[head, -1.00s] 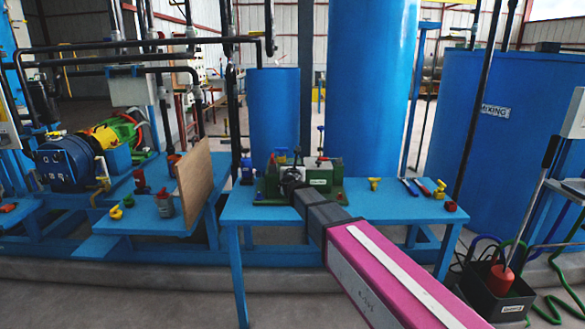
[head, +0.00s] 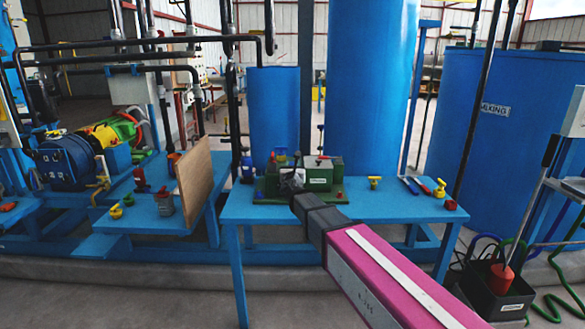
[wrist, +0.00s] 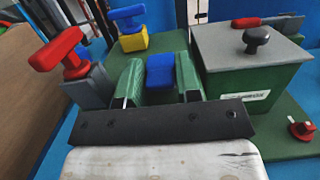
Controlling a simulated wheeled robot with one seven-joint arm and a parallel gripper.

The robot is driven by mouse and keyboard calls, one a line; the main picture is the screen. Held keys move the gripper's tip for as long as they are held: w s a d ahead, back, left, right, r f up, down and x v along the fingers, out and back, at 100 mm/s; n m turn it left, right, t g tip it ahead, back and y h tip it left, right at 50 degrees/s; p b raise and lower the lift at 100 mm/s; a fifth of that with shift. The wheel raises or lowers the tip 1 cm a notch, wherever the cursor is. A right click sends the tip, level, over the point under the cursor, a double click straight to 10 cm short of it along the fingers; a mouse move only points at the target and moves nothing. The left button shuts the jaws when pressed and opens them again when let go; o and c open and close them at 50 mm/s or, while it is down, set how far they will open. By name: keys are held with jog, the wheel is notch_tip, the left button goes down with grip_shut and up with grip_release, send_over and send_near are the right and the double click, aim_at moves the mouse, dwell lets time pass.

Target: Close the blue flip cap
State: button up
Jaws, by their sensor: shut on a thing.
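The blue flip cap (wrist: 160,72) shows in the wrist view as a small blue block on the green fixture. It sits between the two green fingers of my gripper (wrist: 160,82), which are shut on it. The fingers hide its sides, and its lower part and hinge cannot be made out. In the head view my gripper (head: 291,181) reaches the front of the green fixture on the blue table, where the cap is too small to make out.
A green box with a grey lid and black knob (wrist: 257,45) stands close on the right. A red-handled valve (wrist: 65,55) and a blue-handled yellow valve (wrist: 132,30) stand left and behind. The blue table (head: 375,210) has free room right of the fixture.

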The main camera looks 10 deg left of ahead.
jog(key=o, duration=0.8)
jog(key=shift+o, duration=0.2)
jog(key=v, duration=1.1)
